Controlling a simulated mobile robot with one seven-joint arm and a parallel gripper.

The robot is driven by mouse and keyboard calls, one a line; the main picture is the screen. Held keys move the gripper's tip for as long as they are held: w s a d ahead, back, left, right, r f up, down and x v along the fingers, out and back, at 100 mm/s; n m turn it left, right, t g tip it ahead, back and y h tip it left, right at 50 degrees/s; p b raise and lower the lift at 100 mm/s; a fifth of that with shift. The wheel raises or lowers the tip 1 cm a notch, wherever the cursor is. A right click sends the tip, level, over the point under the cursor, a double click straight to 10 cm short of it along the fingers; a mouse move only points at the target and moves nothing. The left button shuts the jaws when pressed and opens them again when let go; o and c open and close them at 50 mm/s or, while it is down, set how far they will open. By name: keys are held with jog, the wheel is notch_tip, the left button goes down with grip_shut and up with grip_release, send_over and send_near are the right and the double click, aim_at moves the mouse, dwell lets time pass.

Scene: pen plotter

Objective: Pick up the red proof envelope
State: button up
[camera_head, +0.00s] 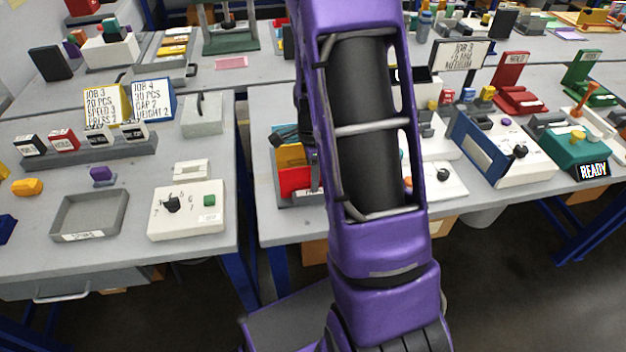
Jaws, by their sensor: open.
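A red flat piece (295,181), which looks like the red proof envelope, stands upright in a low grey holder on the middle table. A yellow-orange piece (290,156) stands just behind it. My purple arm rises in front and hides the holder's right side. My gripper (288,137) shows only in part as dark parts at the arm's left edge, above and behind the coloured pieces. It is open, and I see nothing held in it. Whether it touches anything is hidden.
On the left table are a grey tray (64,233), a white control box (187,222) and job cards (153,102). Right of my arm are a white box with a blue panel (480,147) and a green READY unit (578,148). A gap separates the left and middle tables.

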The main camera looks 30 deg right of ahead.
grip_shut()
